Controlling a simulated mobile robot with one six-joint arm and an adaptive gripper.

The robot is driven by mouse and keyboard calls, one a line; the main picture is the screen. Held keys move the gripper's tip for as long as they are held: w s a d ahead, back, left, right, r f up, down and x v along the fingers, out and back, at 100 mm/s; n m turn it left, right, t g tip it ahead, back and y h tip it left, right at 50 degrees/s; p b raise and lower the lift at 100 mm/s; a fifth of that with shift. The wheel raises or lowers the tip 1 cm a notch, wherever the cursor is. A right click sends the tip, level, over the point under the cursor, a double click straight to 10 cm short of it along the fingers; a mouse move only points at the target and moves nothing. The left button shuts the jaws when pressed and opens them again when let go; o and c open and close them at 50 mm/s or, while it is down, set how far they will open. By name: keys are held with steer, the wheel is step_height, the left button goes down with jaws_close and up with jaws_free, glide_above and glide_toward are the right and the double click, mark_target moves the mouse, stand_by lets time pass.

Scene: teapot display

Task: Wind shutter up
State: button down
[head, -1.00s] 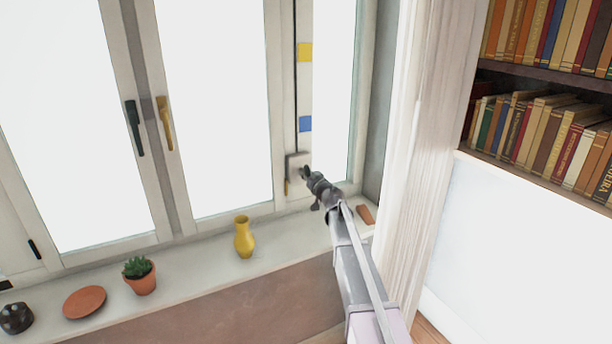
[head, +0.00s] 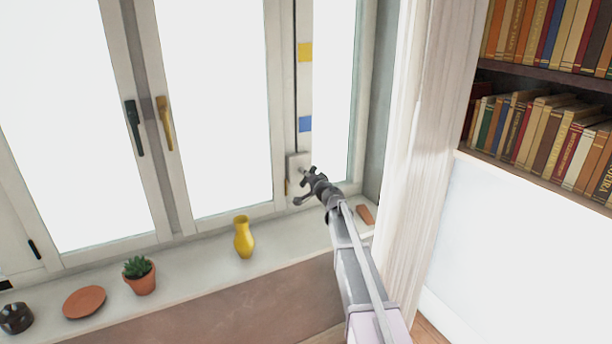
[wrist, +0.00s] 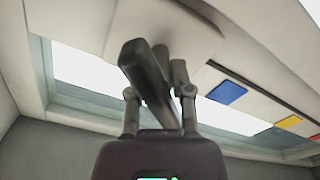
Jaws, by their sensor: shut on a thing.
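A pale winder box (head: 293,172) is fixed low on the window frame, below a strip with a yellow mark (head: 305,52) and a blue mark (head: 305,124). My gripper (head: 311,187) is right in front of the box. In the wrist view my gripper (wrist: 158,94) is shut on a dark crank handle (wrist: 146,70), which runs between its two fingers. The box's pale plate (wrist: 170,28) is behind the handle. The head view does not clearly separate crank from fingers. No shutter slats show; the panes are bright white.
The sill below holds a yellow vase (head: 244,238), a potted succulent (head: 139,275), a terracotta saucer (head: 84,303) and a dark round pot (head: 16,318). A brown block (head: 365,215) lies beside my arm.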

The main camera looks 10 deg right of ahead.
steer(key=m, duration=0.5)
steer(key=shift+w, duration=0.1)
steer(key=shift+m, duration=0.4)
steer(key=c, duration=0.5)
jaws_free()
steer(key=shift+c, duration=0.2)
steer(key=v, duration=1.2)
